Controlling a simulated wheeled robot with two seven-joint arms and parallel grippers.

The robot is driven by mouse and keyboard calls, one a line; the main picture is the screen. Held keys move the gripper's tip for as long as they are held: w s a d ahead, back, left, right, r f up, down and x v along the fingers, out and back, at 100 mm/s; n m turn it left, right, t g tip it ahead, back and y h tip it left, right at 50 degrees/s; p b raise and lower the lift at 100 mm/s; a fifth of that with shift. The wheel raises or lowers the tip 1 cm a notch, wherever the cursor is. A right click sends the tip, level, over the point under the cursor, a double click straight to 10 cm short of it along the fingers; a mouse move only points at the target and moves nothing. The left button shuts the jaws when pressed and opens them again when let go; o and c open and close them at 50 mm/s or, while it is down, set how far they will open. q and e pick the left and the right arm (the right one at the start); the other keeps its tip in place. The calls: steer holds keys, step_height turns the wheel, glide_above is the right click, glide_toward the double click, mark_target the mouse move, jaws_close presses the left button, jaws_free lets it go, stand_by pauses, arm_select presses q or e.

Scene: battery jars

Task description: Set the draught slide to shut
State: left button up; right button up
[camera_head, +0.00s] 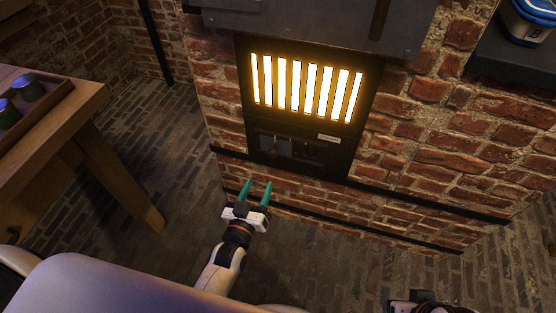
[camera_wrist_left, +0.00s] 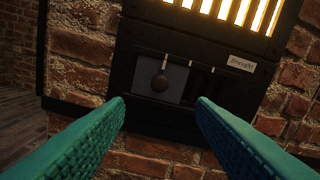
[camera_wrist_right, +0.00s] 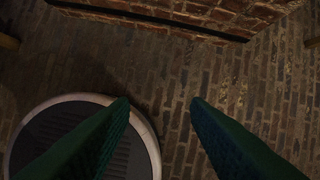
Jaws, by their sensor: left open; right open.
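The draught slide is a grey plate (camera_wrist_left: 150,78) with a round dark knob (camera_wrist_left: 160,84), set in a dark panel under the glowing grate. In the left wrist view the plate sits at the left of its slot, under the left and middle white marks. The slot's right part looks dark. In the head view the slide (camera_head: 274,147) is small. My left gripper (camera_head: 258,184) is open and empty, below and in front of the panel; its green fingers (camera_wrist_left: 160,105) point toward the slide without touching it. My right gripper (camera_wrist_right: 160,102) is open and empty above the floor.
The glowing grate (camera_head: 306,86) is above the slide, with a white "Draught" label (camera_wrist_left: 241,64) at right. Brick wall (camera_head: 430,155) surrounds the panel. A wooden table (camera_head: 85,110) with jars stands at left. A shelf (camera_head: 515,65) with a blue-lidded container is at upper right.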

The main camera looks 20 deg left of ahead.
mark_target(271, 156)
arm_select(q)
steer(key=w+b, duration=0.1)
steer(key=w, duration=0.6)
steer(key=shift+d+b, duration=0.1)
steer(key=shift+b, duration=0.2)
steer(key=w+b, duration=0.1)
steer(key=w, duration=0.3)
steer(key=shift+w, duration=0.3)
arm_select(e)
steer(key=w+a+r+t+y, duration=0.1)
steer(key=w+a+r+t, duration=0.1)
steer(key=w, duration=0.3)
steer(key=w+a+r+t, duration=0.1)
steer(key=w+r+t, duration=0.1)
steer(key=w+t, duration=0.3)
steer(key=shift+a+r+y, duration=0.25)
steer(key=shift+a+y, duration=0.1)
steer(key=shift+y, duration=0.05)
arm_select(q)
steer(key=shift+c, duration=0.5)
jaws_close()
